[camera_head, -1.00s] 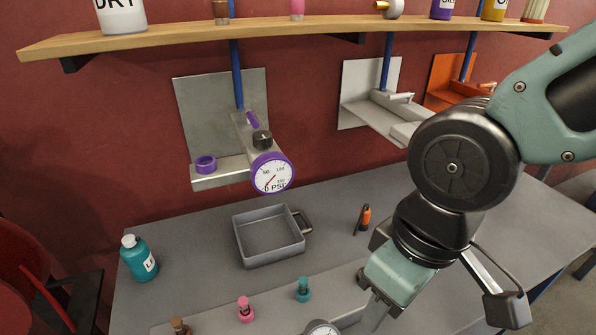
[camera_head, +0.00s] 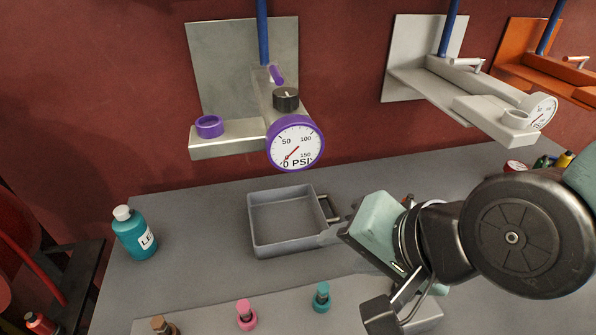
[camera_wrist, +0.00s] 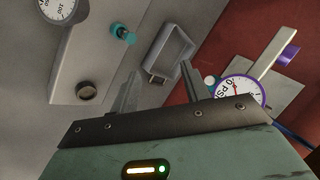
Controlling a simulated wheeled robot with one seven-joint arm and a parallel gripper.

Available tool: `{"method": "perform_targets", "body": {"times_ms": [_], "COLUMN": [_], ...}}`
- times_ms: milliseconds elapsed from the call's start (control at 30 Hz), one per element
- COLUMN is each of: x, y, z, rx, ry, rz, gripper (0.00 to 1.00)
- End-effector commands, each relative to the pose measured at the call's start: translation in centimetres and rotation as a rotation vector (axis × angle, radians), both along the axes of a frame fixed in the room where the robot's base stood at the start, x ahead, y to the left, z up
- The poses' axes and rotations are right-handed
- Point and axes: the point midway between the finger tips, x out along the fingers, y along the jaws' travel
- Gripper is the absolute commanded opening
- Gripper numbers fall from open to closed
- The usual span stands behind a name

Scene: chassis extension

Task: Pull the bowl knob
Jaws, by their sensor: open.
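A grey square bowl (camera_head: 282,243) sits on the grey table in the head view, with a dark handle (camera_head: 327,208) on its right side. No round knob shows on the bowl. My gripper (camera_head: 337,234) points left near the bowl's right side, close to the handle; its fingers are partly hidden by my wrist. In the wrist view, my open gripper (camera_wrist: 160,76) has its fingers apart and nothing held. The bowl (camera_wrist: 183,48) lies beyond the fingertips there, and its handle (camera_wrist: 157,78) shows between the fingers. I cannot tell whether they touch.
A purple-rimmed gauge (camera_head: 295,143) with a black knob (camera_head: 286,98) is on a wall fixture behind the bowl. A teal bottle (camera_head: 134,233) stands left. Pink (camera_head: 246,315) and teal (camera_head: 321,297) knobs sit at the front. The table between bottle and bowl is clear.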

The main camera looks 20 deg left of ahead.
Motion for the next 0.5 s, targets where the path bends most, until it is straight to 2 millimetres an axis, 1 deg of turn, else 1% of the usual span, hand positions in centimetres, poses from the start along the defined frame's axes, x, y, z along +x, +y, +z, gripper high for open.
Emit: {"method": "perform_targets", "body": {"times_ms": [33, 167, 267, 300, 367, 400, 500], "x": [0.1, 0.7, 1.1, 1.4, 1.7, 1.9, 2.4], "y": [1.0, 4.0, 6.4, 7.1, 7.9, 8.2, 8.3], "z": [-1.5, -2.9, -4.0, -4.3, -4.5, -4.7, -4.7], "rx": [0.059, 0.279, 0.514, 0.618, 0.777, 0.883, 1.139], "ry": [0.015, 0.075, 0.161, 0.204, 0.272, 0.322, 0.445], "rz": [-0.052, -0.244, -0.432, -0.511, -0.627, -0.701, -0.863], "gripper": [0.46, 0.46, 0.46, 0.46, 0.46, 0.46, 0.46]}}
